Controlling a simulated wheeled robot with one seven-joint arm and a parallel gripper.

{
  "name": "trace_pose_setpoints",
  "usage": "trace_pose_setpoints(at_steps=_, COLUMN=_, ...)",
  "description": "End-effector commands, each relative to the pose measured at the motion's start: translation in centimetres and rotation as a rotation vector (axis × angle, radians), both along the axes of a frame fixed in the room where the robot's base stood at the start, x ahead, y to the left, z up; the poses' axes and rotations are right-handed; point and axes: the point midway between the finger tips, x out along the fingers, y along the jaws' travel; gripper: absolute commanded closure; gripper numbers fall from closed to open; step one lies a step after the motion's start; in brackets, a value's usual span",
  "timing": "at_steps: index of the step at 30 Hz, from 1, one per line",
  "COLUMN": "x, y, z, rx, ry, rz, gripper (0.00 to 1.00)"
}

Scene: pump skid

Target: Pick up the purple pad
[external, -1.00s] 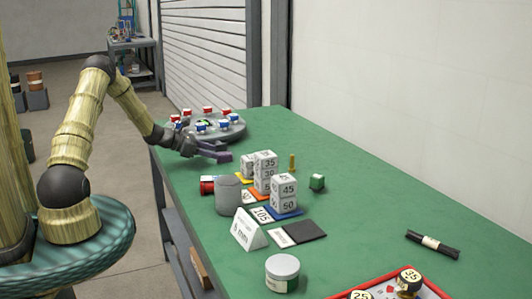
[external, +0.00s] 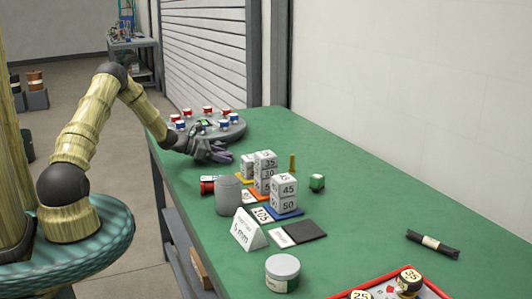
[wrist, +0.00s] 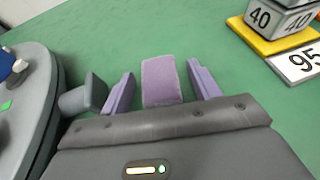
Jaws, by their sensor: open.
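The purple pad (wrist: 161,80) lies on the green table in the wrist view, a small flat rectangle in lilac. My gripper (wrist: 161,92) is open, with one purple finger to the left of the pad and one to the right. Gaps of green show between the pad and both fingers. The pad's near end is hidden behind the gripper body. In the external view my gripper (external: 222,156) is low over the far left part of the table, and I cannot make out the pad there.
A round grey tray (external: 236,132) with red and blue pieces stands just beyond my gripper. To its right are stacked numbered blocks (external: 284,190) on coloured plates and a grey canister (external: 228,196). In the wrist view a yellow plate (wrist: 262,44) lies right of the fingers.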

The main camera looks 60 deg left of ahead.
Motion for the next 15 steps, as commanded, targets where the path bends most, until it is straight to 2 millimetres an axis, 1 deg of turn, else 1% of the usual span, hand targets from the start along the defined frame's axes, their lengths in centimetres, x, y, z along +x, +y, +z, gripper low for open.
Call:
trace_pose_setpoints(at_steps=6, x=-0.02, y=-0.01, z=0.02, rx=0.000, ry=0.000, rz=0.000, gripper=0.38)
trace_pose_setpoints(at_steps=7, x=-0.02, y=-0.01, z=0.02, rx=0.000, ry=0.000, rz=0.000, gripper=0.40)
trace_pose_setpoints(at_steps=11, x=-0.02, y=-0.01, z=0.02, rx=0.000, ry=0.000, rz=0.000, gripper=0.66)
trace_pose_setpoints(at_steps=12, x=-0.02, y=-0.01, z=0.02, rx=0.000, ry=0.000, rz=0.000, gripper=0.74)
trace_pose_setpoints(at_steps=14, x=-0.02, y=-0.01, z=0.02, rx=0.000, ry=0.000, rz=0.000, gripper=0.85)
trace_pose_setpoints(at_steps=15, x=-0.02, y=-0.01, z=0.02, rx=0.000, ry=0.000, rz=0.000, gripper=0.86)
